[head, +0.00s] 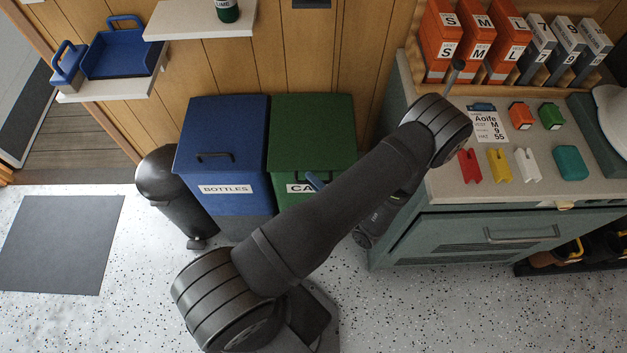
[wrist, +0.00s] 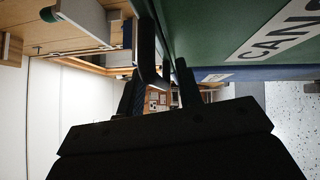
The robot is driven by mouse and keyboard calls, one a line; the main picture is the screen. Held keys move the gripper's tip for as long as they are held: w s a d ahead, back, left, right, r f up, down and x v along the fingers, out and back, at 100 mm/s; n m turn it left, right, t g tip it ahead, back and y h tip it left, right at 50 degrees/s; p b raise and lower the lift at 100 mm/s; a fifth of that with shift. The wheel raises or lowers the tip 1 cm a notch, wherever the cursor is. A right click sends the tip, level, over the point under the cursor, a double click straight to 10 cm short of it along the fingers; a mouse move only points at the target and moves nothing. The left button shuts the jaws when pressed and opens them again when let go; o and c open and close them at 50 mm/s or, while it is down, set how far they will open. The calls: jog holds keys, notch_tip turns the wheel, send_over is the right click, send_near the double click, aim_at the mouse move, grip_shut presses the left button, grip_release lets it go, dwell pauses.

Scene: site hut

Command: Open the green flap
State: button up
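The green bin (head: 310,115) stands right of the blue bin, with its green flap on top. My arm crosses in front of it and covers part of its white label. A dark curved bar, seemingly the flap's handle (wrist: 150,72), shows between the fingers, with a gap to the right finger. Whether it touches the left finger is unclear. The flap looks shut.
The blue bin (head: 222,140), labelled BOTTLES, stands directly left of the green one. A black pedal bin (head: 165,185) is further left. A counter (head: 470,185) with boxes and small coloured pieces stands on the right. A shelf (head: 200,20) hangs above the bins.

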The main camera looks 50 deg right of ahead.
jog(key=shift+w, duration=0.1)
jog(key=shift+c, duration=0.2)
grip_shut()
jog(key=shift+r, duration=0.15)
